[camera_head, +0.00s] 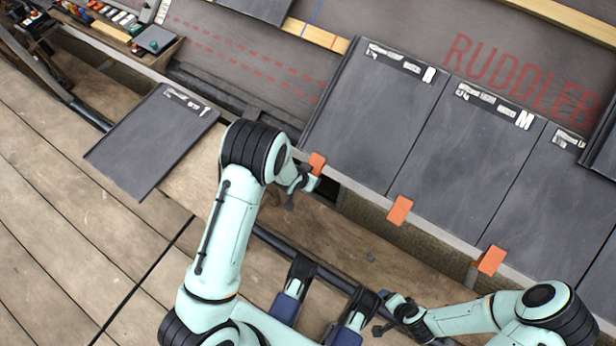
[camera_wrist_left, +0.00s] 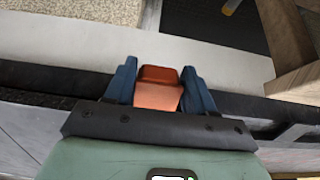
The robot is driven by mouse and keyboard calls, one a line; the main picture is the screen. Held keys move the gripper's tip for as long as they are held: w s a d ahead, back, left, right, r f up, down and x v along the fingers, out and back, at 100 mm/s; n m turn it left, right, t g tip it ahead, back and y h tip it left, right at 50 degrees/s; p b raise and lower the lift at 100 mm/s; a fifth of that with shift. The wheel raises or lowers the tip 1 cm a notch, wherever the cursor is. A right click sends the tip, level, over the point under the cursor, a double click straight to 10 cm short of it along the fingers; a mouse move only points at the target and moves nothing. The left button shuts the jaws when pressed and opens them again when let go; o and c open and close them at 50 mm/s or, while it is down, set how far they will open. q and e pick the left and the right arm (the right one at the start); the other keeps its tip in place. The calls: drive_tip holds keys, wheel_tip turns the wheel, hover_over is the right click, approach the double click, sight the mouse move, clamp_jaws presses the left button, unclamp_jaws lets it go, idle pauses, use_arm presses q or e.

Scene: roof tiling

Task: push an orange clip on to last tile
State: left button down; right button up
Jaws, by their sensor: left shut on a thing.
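My left gripper (camera_head: 309,175) is at the lower left corner of the leftmost laid grey tile (camera_head: 375,125). It is shut on an orange clip (camera_head: 317,162), at the tile's lower edge. In the left wrist view the clip (camera_wrist_left: 158,92) sits between the two blue fingers (camera_wrist_left: 158,88). I cannot tell whether the clip is fully seated. Two more orange clips (camera_head: 400,210) (camera_head: 491,260) sit along the lower edge of the tile row. My right gripper (camera_head: 384,314) is low in the head view, away from the tiles; its jaw state is unclear.
A loose grey tile (camera_head: 155,140) lies at the left on the planks. A tray of small parts (camera_head: 120,25) stands at the upper left. A wooden batten (camera_head: 320,35) and red-marked dark underlay (camera_head: 230,60) lie above. Bare planks (camera_head: 60,220) fill the lower left.

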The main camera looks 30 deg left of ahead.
use_arm(q)
drive_tip(key=shift+w+d+r, duration=0.1)
drive_tip(key=shift+w+r, duration=0.3)
drive_tip(key=shift+w, duration=0.25)
idle(0.3)
drive_tip(key=shift+c, duration=1.5)
unclamp_jaws()
drive_tip(key=shift+s+f, duration=0.1)
drive_tip(key=shift+s, duration=0.1)
drive_tip(key=p+v, duration=0.5)
drive_tip(key=v, duration=0.2)
